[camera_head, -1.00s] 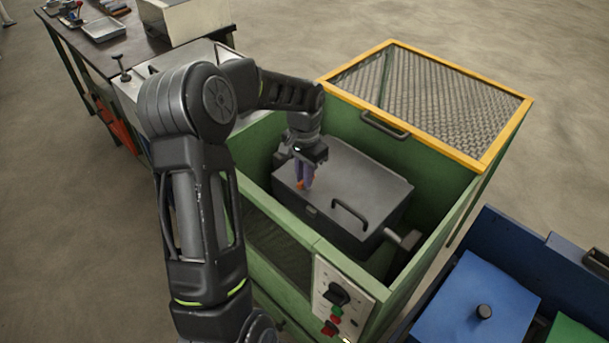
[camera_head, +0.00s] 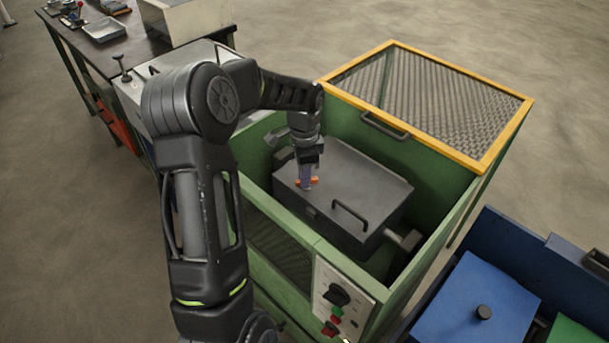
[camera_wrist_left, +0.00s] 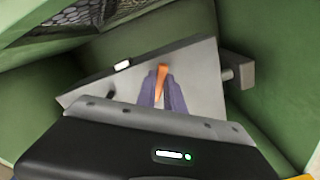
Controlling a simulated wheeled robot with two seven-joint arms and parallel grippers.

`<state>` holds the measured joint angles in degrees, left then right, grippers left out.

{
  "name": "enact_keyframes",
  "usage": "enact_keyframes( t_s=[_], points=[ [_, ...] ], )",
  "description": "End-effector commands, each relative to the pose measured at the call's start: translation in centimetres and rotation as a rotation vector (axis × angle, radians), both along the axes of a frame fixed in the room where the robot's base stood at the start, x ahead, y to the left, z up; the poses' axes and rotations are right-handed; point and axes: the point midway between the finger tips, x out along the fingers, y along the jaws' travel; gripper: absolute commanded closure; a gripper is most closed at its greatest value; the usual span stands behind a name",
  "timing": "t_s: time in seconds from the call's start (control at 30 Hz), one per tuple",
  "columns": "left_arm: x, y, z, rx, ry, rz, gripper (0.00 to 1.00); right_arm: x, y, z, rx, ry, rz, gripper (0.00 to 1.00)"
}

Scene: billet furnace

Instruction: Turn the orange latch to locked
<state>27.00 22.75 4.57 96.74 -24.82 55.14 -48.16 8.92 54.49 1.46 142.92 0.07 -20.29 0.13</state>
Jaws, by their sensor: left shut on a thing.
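The orange latch (camera_head: 313,181) is on the grey lid of a box (camera_head: 372,182) inside the green furnace housing. My left gripper (camera_head: 306,184) points down at the lid, shut on the latch. In the left wrist view the orange latch (camera_wrist_left: 161,80) shows between the two purple-grey fingers (camera_wrist_left: 162,94). Part of the latch is hidden by the fingers. In the head view the latch's orange ends stick out to both sides of the fingers. My right gripper is not in view.
Green walls (camera_head: 262,205) surround the box. A yellow-framed mesh cover (camera_head: 430,95) is at the back right. A black handle (camera_head: 350,215) stands on the lid. A control panel (camera_head: 340,298) is at the front, a blue bin (camera_head: 480,300) at the right.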

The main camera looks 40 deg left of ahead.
Motion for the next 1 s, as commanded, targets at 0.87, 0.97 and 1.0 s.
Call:
enact_keyframes(
  t_s=[0.87, 0.97, 1.0],
  points=[
    [0.47, 0.28, 0.11, -0.001, -0.001, -0.805, 1.00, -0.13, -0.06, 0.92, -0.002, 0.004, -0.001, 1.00],
    [0.51, 0.28, 0.09, -0.001, -0.001, -0.871, 1.00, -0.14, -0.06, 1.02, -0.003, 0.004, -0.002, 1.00],
    [0.52, 0.28, 0.08, -0.001, -0.001, -0.894, 1.00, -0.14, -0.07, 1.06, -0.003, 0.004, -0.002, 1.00]
  ],
)
